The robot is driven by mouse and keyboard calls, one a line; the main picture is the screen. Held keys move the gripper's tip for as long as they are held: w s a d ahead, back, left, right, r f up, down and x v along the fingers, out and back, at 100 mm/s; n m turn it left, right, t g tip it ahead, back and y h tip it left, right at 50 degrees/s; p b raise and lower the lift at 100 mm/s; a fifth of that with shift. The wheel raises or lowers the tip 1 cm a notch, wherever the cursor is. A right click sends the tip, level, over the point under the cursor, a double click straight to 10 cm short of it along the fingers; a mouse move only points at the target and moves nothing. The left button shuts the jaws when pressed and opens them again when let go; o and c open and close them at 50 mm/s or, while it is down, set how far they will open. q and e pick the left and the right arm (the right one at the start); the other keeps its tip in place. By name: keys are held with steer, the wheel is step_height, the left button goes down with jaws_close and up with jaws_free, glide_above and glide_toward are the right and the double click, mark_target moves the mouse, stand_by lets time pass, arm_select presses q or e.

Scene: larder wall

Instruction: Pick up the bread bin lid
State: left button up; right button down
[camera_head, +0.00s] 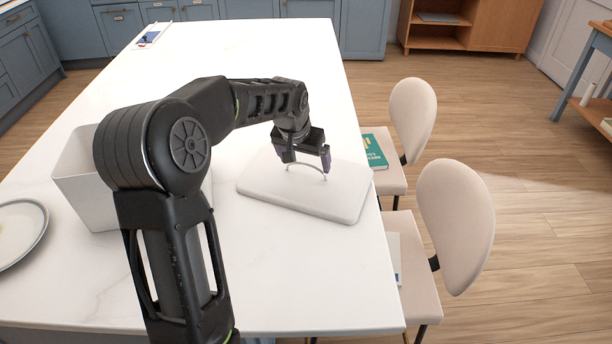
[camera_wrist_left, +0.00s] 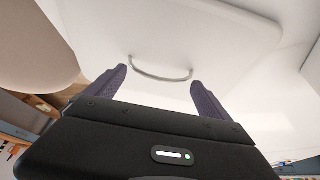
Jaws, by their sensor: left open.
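The bread bin lid (camera_head: 300,203) is a pale, flat, rounded rectangle lying on the white table near its right edge. A thin arched metal handle (camera_head: 315,166) rises from its top. My left gripper (camera_head: 306,160) is over the lid, with its open fingers on either side of the handle in the head view. In the left wrist view the handle (camera_wrist_left: 160,74) shows just beyond and between the two dark fingertips (camera_wrist_left: 158,82), with no visible grip on it. The white bread bin (camera_head: 82,188) stands to the left, partly hidden behind my arm. My right gripper is not in view.
The white table (camera_head: 235,45) is mostly clear at the back and front. A plate (camera_head: 20,232) lies at the left edge. Two beige chairs (camera_head: 455,225) stand along the right side, one with a green book (camera_head: 374,152) on its seat.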

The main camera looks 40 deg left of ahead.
mark_target(305, 177)
arm_select(q)
steer(key=shift+w+a+f, duration=0.1)
steer(key=shift+w+f, duration=0.15)
steer(key=shift+f, duration=0.25)
steer(key=shift+c, duration=0.4)
steer(key=shift+s, duration=0.15)
steer(key=c, duration=1.9)
steer(key=shift+r, duration=0.1)
step_height(305, 177, up, 10)
steer(key=shift+b, duration=0.5)
jaws_close()
